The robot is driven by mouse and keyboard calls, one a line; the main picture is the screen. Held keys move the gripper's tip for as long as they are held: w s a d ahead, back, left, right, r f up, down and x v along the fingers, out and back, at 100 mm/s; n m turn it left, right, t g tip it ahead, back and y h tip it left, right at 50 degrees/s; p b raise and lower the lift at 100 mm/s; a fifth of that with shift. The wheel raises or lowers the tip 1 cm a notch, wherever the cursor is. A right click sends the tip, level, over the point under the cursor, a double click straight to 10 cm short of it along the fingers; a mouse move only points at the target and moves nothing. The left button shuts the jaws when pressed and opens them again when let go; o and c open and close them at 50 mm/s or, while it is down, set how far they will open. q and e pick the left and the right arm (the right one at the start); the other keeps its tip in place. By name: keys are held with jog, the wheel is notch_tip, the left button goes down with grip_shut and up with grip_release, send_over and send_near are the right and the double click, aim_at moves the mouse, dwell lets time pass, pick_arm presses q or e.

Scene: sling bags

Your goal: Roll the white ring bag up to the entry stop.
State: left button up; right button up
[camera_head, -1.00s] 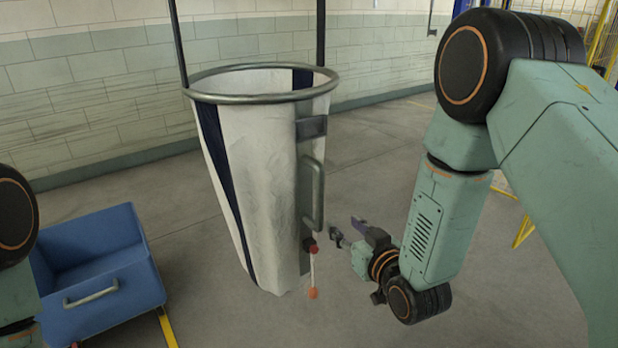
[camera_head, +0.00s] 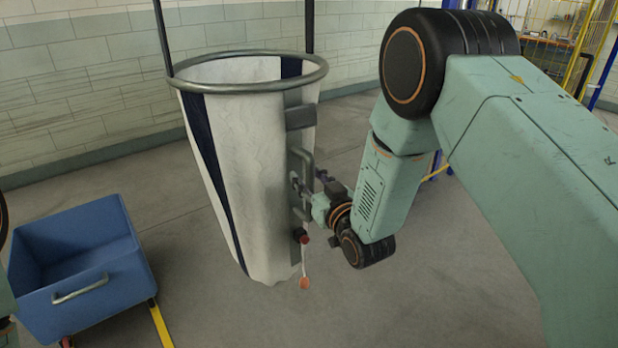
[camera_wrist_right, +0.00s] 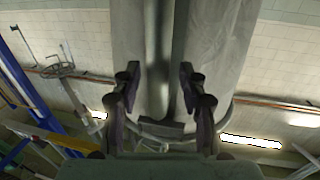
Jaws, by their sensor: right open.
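The white ring bag (camera_head: 250,135) hangs from a grey metal ring, with dark blue stripes down its cloth. A grey upright handle (camera_head: 309,165) is on its right side, with a red-and-orange pull cord below. My right gripper (camera_head: 308,184) is at this handle, reaching in from the right. In the right wrist view my right gripper (camera_wrist_right: 160,82) has its two fingers apart, and a grey upright bar (camera_wrist_right: 158,50) stands between them against the white bag (camera_wrist_right: 222,50). I cannot tell whether the fingers touch it. My left gripper is out of view. No entry stop is clearly identifiable.
A blue wheeled bin (camera_head: 85,268) stands at the left, beside a yellow floor line (camera_head: 161,326). Two dark hanging straps rise from the ring. A tiled wall (camera_head: 90,80) is behind. Yellow caging stands at the back right. The grey floor around the bag is open.

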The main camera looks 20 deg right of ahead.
jog(key=shift+s+d+r, duration=0.15)
jog(key=shift+s+r, duration=0.05)
jog(key=shift+w+f, duration=0.3)
jog(key=shift+w, duration=0.15)
jog(key=shift+c, duration=1.1)
jog(key=shift+w, duration=0.1)
jog(key=shift+c, duration=0.9)
jog(key=shift+s+r, duration=0.2)
jog(key=shift+s, duration=0.15)
jog(key=c, duration=0.4)
jog(key=shift+w, duration=0.1)
grip_shut()
jog(key=shift+f, duration=0.1)
